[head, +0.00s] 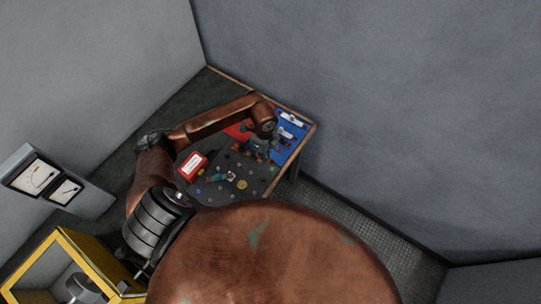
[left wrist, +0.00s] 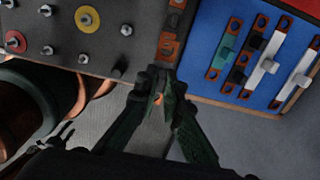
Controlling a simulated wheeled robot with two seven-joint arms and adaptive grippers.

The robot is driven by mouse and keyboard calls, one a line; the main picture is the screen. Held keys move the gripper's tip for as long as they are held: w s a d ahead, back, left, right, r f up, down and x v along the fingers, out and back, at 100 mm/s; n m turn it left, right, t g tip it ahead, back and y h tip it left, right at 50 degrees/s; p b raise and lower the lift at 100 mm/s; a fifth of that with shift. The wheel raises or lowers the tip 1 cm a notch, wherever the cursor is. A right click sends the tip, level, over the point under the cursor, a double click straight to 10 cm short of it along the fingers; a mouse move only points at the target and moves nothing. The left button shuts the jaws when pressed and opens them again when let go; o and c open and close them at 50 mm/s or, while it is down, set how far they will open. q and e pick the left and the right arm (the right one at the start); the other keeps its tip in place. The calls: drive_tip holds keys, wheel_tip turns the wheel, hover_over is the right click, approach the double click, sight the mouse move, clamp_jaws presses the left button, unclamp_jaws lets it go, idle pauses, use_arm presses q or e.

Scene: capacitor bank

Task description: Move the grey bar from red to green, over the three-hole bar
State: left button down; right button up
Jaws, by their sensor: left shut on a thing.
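My left gripper (left wrist: 160,88) is shut on a small piece whose copper-coloured end (left wrist: 158,99) shows between the fingertips. This seems to be the grey bar; its body is mostly hidden by the fingers. In the head view the left gripper (head: 263,147) is over the right part of the board, near the blue panel. A copper-and-dark strip with holes (left wrist: 170,45) lies just beyond the fingertips; I cannot tell whether it is the three-hole bar. A red washer on a stud (left wrist: 14,41) is at the left of the wrist view. My right gripper is not in view.
The dark board (head: 221,160) carries several studs and a yellow washer (left wrist: 86,18). The blue panel (left wrist: 212,25) holds a teal bar (left wrist: 226,50), a dark bar (left wrist: 240,66) and white bars (left wrist: 263,62). A red box (head: 193,165) stands at the board's left.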

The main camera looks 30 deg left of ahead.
use_arm(q)
drive_tip(key=shift+f+b, duration=0.65)
drive_tip(key=shift+f, duration=0.25)
drive_tip(key=shift+f+b, duration=0.35)
drive_tip(key=shift+f, duration=0.1)
drive_tip(key=shift+w+f+b, duration=0.1)
drive_tip(key=shift+f+b, duration=0.4)
drive_tip(key=shift+f, duration=0.55)
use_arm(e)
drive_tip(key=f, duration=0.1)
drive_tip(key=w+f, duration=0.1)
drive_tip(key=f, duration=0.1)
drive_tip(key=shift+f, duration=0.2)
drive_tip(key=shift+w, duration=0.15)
use_arm(q)
drive_tip(key=shift+f+b, duration=0.3)
drive_tip(key=shift+f, duration=0.3)
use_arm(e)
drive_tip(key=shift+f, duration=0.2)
use_arm(q)
drive_tip(key=c, duration=2)
unclamp_jaws()
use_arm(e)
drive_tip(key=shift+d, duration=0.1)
